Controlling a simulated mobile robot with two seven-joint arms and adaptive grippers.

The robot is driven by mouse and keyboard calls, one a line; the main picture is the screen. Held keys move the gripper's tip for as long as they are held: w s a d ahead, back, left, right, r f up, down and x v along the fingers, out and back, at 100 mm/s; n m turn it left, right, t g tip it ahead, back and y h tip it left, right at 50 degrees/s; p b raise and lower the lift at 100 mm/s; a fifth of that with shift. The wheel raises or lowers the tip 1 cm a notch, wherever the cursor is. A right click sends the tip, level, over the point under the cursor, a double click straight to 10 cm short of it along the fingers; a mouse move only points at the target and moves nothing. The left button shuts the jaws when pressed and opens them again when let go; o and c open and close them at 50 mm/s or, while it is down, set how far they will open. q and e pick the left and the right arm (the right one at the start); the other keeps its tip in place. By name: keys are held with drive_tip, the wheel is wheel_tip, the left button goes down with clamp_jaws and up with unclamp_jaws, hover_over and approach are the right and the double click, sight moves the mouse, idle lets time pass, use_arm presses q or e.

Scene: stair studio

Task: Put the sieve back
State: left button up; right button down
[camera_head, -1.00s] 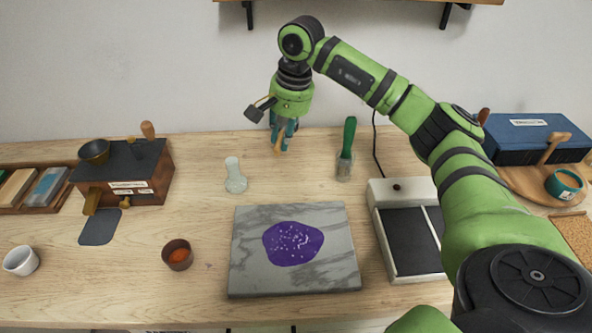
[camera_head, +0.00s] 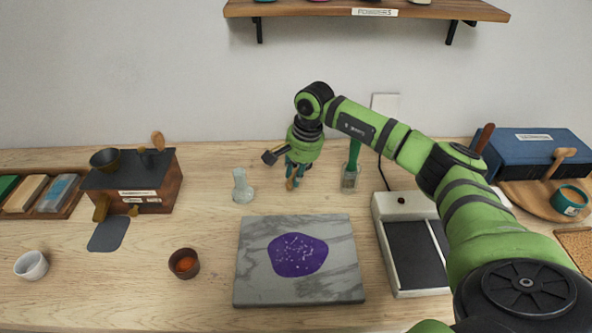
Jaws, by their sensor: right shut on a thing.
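My right gripper (camera_head: 293,179) is shut on a thin tan wooden piece (camera_head: 290,184), which I take to be part of the sieve. Only this small piece shows between the teal fingertips; the mesh cannot be made out, and the rest is hidden or too small to tell. The gripper points down over the back of the wooden table, between a clear glass piece (camera_head: 242,187) and a green-handled tool (camera_head: 353,157) in a glass jar. I cannot tell how high above the table it is. My left gripper is not in view.
A marble slab (camera_head: 256,287) with purple powder lies in front. A black-topped wooden box (camera_head: 150,198), a brown cup (camera_head: 184,263) and a white cup (camera_head: 31,265) stand left. A pale device (camera_head: 388,212) and blue box (camera_head: 535,148) stand right. A shelf (camera_head: 300,8) hangs above.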

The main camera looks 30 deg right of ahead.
drive_tip(key=shift+f, duration=0.2)
drive_tip(key=c, duration=1.1)
unclamp_jaws()
drive_tip(key=shift+r, duration=0.1)
drive_tip(key=shift+r, duration=0.3)
drive_tip(key=shift+s+d+r+b, duration=0.25)
drive_tip(key=shift+r+b, duration=0.25)
drive_tip(key=shift+r, duration=1.45)
drive_tip(key=shift+s+d+r+b, duration=0.15)
drive_tip(key=shift+s+r+b, duration=0.25)
drive_tip(key=shift+r, duration=1.5)
drive_tip(key=shift+s+d+r+b, duration=0.25)
drive_tip(key=shift+r+b, duration=0.3)
drive_tip(key=shift+r, duration=1.4)
